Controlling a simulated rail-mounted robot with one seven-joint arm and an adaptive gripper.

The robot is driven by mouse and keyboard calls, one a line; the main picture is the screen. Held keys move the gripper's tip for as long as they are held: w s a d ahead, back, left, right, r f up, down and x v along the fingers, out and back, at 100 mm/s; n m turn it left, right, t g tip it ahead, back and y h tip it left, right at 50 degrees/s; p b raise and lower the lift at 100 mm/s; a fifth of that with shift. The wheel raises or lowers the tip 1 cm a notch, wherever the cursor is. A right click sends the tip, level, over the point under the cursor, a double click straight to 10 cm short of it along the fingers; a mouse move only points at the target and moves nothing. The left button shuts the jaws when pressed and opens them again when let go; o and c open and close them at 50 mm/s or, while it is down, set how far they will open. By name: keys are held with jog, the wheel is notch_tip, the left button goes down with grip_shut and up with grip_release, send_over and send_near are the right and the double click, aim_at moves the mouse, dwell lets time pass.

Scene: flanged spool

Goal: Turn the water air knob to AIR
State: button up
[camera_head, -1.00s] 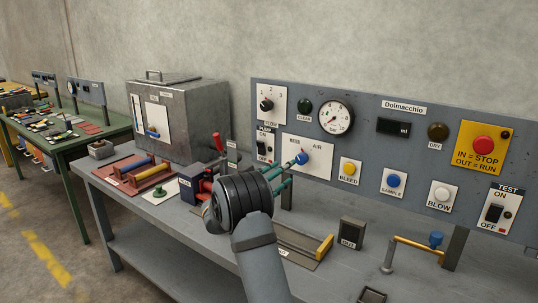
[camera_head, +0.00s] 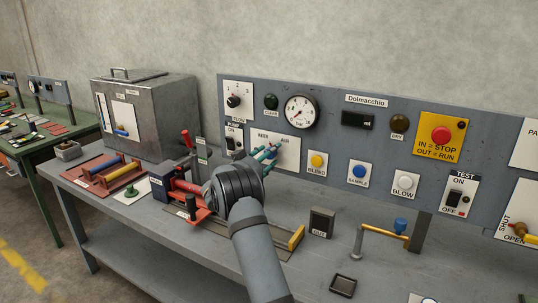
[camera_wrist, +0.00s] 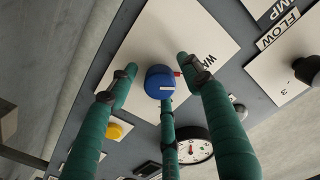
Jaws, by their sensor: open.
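The water air knob (camera_wrist: 160,84) is blue and round with a white line and a small red pointer. It sits on a white plate (camera_head: 288,150) on the grey panel, labelled WATER on its left and AIR on its right in the head view. In the wrist view the red pointer points toward the partly visible WATER lettering. My gripper (camera_head: 268,154) is open, its green fingers spread around the knob. In the wrist view gaps show between the knob and the two side fingers; whether the lower finger touches cannot be told. In the head view the fingers mostly hide the knob.
The panel also holds a round gauge (camera_head: 301,112), a yellow BLEED button (camera_head: 317,160), a blue SAMPLE button (camera_head: 359,171) and a PUMP switch (camera_head: 235,143). A red-handled fixture (camera_head: 187,187) stands on the bench below, left of my arm.

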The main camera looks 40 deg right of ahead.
jog(key=shift+c, duration=1.1)
jog(key=c, duration=0.9)
jog(key=shift+c, duration=0.2)
jog(key=shift+f+b, duration=0.15)
jog(key=shift+b, duration=0.3)
jog(key=m+b, duration=0.2)
jog(key=b, duration=0.1)
jog(key=shift+f, duration=0.2)
jog(key=m+b, duration=0.3)
jog(key=b, duration=0.2)
jog(key=shift+m, duration=0.3)
jog(key=m+b, duration=0.3)
jog(key=m, duration=0.1)
jog(key=shift+r+b, duration=0.1)
jog(key=shift+b, duration=0.25)
jog(key=shift+r+m+b, duration=0.2)
jog(key=shift+m+b, duration=0.8)
jog(key=shift+m, duration=1.1)
